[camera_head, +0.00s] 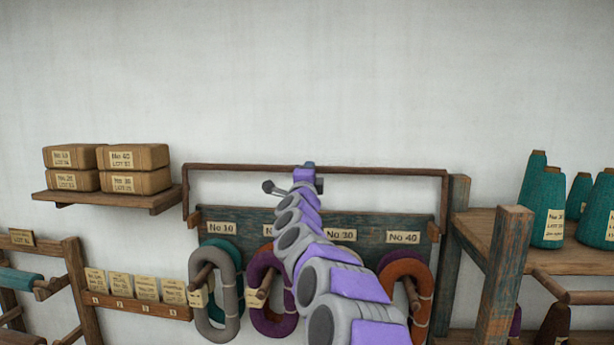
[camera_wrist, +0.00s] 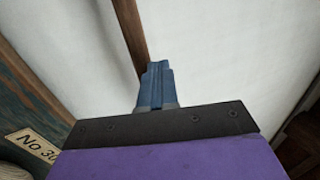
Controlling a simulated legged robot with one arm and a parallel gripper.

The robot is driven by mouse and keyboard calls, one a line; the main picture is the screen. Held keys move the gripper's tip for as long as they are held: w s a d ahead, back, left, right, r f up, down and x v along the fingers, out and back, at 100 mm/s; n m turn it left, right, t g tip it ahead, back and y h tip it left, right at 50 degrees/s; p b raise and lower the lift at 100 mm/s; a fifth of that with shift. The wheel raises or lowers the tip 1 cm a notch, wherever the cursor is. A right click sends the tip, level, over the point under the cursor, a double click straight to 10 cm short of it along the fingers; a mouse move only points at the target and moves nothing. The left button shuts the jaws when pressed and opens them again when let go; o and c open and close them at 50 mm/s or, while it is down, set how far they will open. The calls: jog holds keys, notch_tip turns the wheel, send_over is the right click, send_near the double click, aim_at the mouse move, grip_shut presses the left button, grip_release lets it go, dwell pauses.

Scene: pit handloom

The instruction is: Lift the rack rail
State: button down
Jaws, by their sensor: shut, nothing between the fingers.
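The rack rail (camera_head: 400,169) is a thin brown wooden bar running level above a hank rack, with a short side arm down at each end. My gripper (camera_head: 308,165) is at the rail's middle, with my purple and grey arm reaching up from below. In the wrist view my blue fingers (camera_wrist: 157,68) are shut together and empty. The rail (camera_wrist: 130,28) runs from the top edge down to just behind the fingertips. I cannot tell whether they touch it. My arm hides part of the rack.
The rack's blue-green board (camera_head: 265,215) carries number labels and hangs grey, purple and orange hanks on pegs. A shelf (camera_head: 110,196) with wrapped packets is at left. A wooden stand (camera_head: 510,225) with teal cones is at right. The wall above the rail is clear.

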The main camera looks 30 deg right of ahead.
jog(key=shift+w+d, duration=0.25)
jog(key=shift+w, duration=0.2)
jog(key=shift+f, duration=0.1)
